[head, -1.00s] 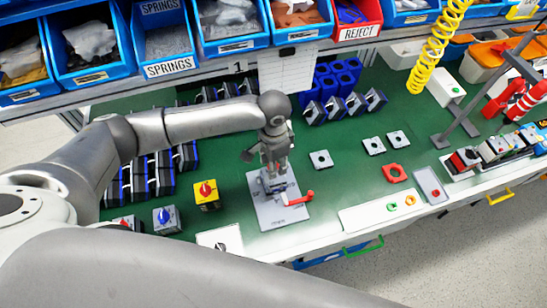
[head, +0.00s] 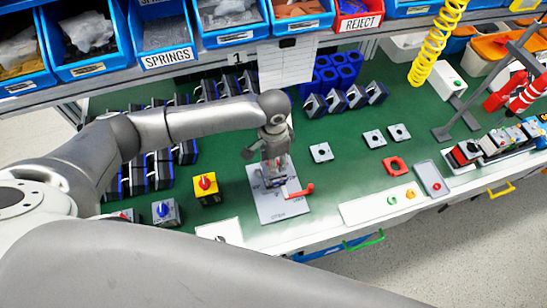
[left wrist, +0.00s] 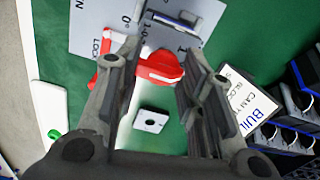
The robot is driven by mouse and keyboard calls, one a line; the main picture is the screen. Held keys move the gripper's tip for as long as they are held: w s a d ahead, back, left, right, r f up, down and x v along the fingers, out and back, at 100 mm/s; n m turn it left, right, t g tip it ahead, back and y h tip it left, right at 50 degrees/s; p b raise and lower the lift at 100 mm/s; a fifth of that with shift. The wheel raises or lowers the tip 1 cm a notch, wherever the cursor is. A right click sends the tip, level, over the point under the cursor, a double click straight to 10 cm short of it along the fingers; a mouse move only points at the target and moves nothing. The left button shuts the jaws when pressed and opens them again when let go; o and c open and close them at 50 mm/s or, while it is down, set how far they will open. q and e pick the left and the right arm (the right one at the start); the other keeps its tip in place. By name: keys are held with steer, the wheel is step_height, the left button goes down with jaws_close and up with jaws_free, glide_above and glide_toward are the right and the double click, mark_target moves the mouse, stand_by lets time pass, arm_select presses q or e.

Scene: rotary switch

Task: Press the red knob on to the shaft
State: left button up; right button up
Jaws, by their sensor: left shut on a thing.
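My left gripper (head: 274,177) points down over a grey fixture plate (head: 262,207) on the green bench. In the left wrist view its two fingers (left wrist: 160,52) are shut on the red knob (left wrist: 158,66), which shows between them. The plate (left wrist: 93,30) with its printed markings lies just beyond the fingertips. A red lever (head: 302,191) sticks out to the right of the fixture in the head view. The shaft is hidden, and I cannot tell whether the knob touches it. My right gripper is not in view.
A yellow box with a red knob (head: 206,187) and a grey box with a blue knob (head: 165,212) stand left of the plate. Square plates (head: 321,152) and a red square part (head: 396,166) lie right. Dark switch blocks stand behind.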

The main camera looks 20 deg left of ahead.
arm_select(q)
steer(key=shift+f+b, duration=0.3)
steer(key=shift+f, duration=0.65)
steer(key=o, duration=0.8)
step_height(320, 180, up, 12)
steer(key=shift+r, duration=0.1)
